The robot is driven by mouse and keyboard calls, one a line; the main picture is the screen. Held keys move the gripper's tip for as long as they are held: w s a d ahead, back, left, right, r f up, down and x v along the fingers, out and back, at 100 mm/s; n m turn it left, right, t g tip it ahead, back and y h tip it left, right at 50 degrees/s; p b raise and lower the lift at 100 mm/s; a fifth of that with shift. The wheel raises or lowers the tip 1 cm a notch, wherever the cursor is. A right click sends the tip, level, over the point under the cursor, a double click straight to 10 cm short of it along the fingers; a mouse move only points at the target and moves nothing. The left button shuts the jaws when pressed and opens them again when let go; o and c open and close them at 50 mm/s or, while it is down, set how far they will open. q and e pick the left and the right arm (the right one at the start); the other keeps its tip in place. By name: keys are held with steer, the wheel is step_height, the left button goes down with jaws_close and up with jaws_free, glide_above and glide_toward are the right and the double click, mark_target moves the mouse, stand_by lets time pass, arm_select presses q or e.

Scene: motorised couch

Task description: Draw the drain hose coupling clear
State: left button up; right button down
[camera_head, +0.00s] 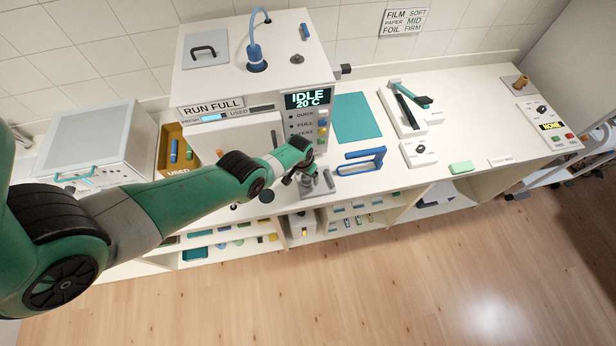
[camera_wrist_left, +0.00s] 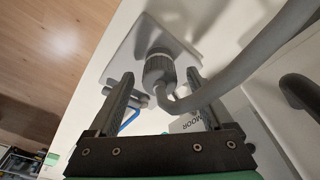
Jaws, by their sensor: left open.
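The drain hose coupling (camera_wrist_left: 160,70) is a grey ribbed collar on a light grey plate (camera_wrist_left: 128,52), seen in the left wrist view. A grey hose (camera_wrist_left: 235,70) bends from it up to the right. My left gripper (camera_wrist_left: 160,77) is open, with one finger on each side of the coupling and a visible gap on both sides. In the head view my left gripper (camera_head: 308,176) is low in front of the white machine (camera_head: 250,95), above a grey plate (camera_head: 318,187) at the counter's front edge. The coupling is mostly hidden there by my arm. My right gripper is not in view.
A blue-handled tool (camera_head: 362,162) lies just right of my gripper. The machine's display (camera_head: 307,99) reads IDLE 20 C. A blue hose (camera_head: 256,50) stands on its top. A teal mat (camera_head: 357,118) and a yellow bin (camera_head: 172,160) are nearby. Open shelves lie below.

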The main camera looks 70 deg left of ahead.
arm_select(q)
steer(key=shift+f, duration=0.1)
steer(key=shift+c, duration=0.2)
jaws_close()
stand_by(0.5)
stand_by(0.4)
steer(key=shift+r+p, duration=1.8)
steer(key=shift+p, duration=0.05)
